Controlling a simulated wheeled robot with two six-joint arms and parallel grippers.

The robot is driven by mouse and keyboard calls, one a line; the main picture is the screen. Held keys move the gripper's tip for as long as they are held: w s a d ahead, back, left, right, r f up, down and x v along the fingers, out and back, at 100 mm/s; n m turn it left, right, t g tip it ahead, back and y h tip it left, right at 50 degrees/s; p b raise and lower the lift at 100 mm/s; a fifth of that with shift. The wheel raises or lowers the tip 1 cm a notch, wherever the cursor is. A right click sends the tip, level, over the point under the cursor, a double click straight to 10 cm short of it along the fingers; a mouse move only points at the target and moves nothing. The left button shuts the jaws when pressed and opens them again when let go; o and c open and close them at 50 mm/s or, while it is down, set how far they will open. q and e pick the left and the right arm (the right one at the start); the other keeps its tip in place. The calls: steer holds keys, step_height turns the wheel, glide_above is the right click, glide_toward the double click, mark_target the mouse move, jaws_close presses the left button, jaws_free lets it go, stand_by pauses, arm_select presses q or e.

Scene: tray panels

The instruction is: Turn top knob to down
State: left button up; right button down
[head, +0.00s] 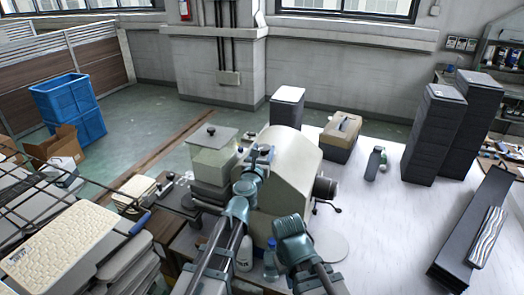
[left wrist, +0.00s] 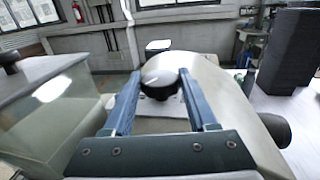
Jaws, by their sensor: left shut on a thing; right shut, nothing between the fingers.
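The top knob (left wrist: 160,75) is a round black dial with a white pointer mark, on a cream-coloured machine (head: 292,165). The mark slants up to the right in the left wrist view. My left gripper (head: 259,156) is shut on the knob; its two blue fingers (left wrist: 159,85) stand on either side of it. In the head view the gripper mostly hides the knob. My right gripper (head: 288,222) is shut and empty, in front of the machine and lower than my left one.
A clear-walled box with a lid (head: 212,140) stands close left of the machine. A dark round part (head: 325,187) juts from its right side. Bottles (head: 245,254) stand low in front. Black stacks (head: 434,135) stand on the white surface at right, which has free room.

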arm_select(q)
steer(key=shift+d+n+y, duration=0.15)
steer(key=shift+n+y, duration=0.6)
steer(key=shift+y, duration=0.45)
steer(key=shift+d+n+y, duration=0.1)
steer(key=shift+n+y, duration=0.65)
steer(key=shift+y, duration=0.75)
steer(key=o, duration=1.4)
steer(key=shift+c, duration=0.2)
steer(key=shift+s+a, duration=0.1)
steer(key=shift+s, duration=0.05)
